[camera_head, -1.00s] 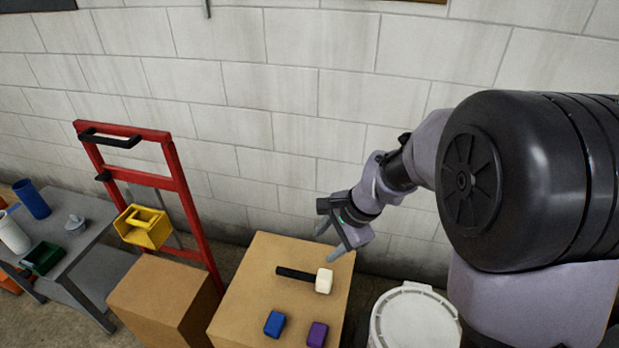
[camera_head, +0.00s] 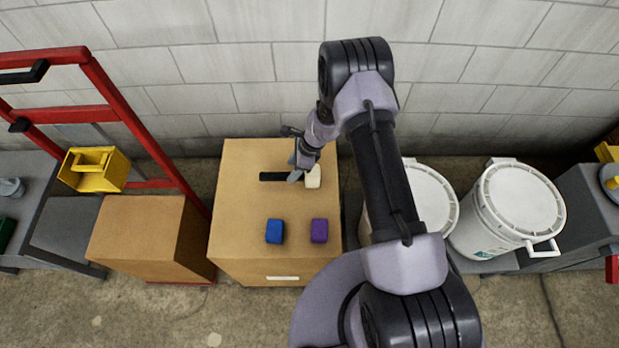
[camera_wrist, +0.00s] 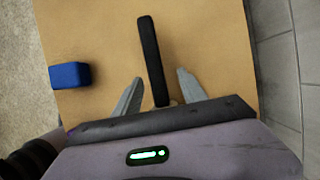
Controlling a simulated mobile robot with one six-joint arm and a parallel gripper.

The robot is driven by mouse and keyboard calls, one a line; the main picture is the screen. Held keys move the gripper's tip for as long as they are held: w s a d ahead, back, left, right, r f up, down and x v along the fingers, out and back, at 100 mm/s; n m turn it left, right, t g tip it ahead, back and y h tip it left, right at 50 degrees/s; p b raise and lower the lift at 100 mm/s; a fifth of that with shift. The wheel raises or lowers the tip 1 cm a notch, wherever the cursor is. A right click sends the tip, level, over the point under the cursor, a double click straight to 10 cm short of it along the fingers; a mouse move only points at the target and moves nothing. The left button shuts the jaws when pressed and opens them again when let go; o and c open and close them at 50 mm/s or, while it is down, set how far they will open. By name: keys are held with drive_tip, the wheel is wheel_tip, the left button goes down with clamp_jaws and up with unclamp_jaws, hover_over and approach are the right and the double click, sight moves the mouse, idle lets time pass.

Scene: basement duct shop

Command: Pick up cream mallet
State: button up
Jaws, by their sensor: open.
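The cream mallet lies on a cardboard box (camera_head: 240,220), its black handle (camera_head: 273,176) pointing left and its cream head (camera_head: 313,177) at the right end. My gripper (camera_head: 297,170) is over the mallet, close to the head. In the wrist view the handle (camera_wrist: 152,60) runs between the two open fingers of my gripper (camera_wrist: 155,90), and the head is mostly hidden behind the gripper body. The fingers stand apart from the handle on both sides. I cannot tell the exact height of the fingers above the box.
A blue block (camera_head: 275,231) and a purple block (camera_head: 319,231) lie on the box's near half. A smaller box (camera_head: 135,228), a yellow bin (camera_head: 94,170) and a red hand truck (camera_head: 135,125) stand left. White buckets (camera_head: 520,205) stand right. A block wall is behind.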

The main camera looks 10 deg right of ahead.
drive_tip(key=x, duration=0.1)
drive_tip(key=b+x, duration=0.1)
drive_tip(key=x, duration=0.1)
drive_tip(key=b+x, duration=0.1)
drive_tip(key=x, duration=0.1)
drive_tip(key=shift+s, duration=0.25)
drive_tip(key=shift+r, duration=0.1)
drive_tip(key=shift+c, duration=1.3)
clamp_jaws()
